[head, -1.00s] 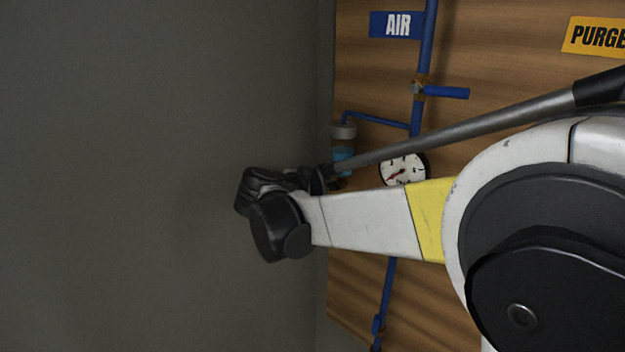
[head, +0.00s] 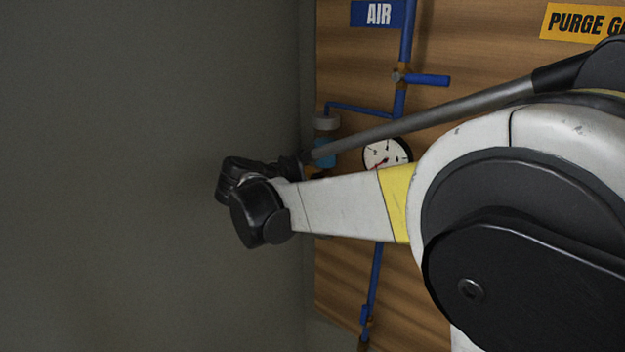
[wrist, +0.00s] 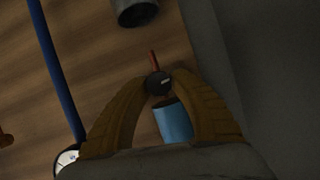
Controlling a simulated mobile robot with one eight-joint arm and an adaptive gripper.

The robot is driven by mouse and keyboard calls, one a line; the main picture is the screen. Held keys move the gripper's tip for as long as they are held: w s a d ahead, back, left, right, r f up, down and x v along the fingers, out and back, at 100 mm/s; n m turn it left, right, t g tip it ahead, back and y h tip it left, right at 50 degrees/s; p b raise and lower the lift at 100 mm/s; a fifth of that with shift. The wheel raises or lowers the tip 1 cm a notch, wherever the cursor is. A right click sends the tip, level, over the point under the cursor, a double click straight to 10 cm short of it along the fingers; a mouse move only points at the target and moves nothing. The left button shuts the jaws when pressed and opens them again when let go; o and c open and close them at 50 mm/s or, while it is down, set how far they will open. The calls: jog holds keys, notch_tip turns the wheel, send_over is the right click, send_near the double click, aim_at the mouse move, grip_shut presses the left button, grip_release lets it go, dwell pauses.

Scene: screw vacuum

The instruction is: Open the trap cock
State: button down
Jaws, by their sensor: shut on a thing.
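The trap cock shows in the wrist view as a round dark knob (wrist: 158,86) with a thin red lever (wrist: 154,60) pointing up in the picture. My gripper (wrist: 160,78) has its two tan fingers closed on the knob, one on each side. The trap's blue bowl (wrist: 173,122) shows between the fingers, close to the knob. In the head view the trap (head: 326,123) has a pale cap and blue bowl at the board's left edge; my arm hides the cock and the fingertips there.
A grey cylinder (wrist: 135,10) lies beyond the lever. The grey wall at left is bare.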

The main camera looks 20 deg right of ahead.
jog(key=shift+n+g+h+b, duration=0.6)
jog(key=shift+n+g+b, duration=0.3)
jog(key=shift+n+b, duration=0.45)
jog(key=shift+n, duration=0.25)
jog(key=c, duration=1.1)
grip_release()
jog(key=v, duration=1.2)
jog(key=shift+w+a, duration=0.1)
jog(key=shift+w, duration=0.05)
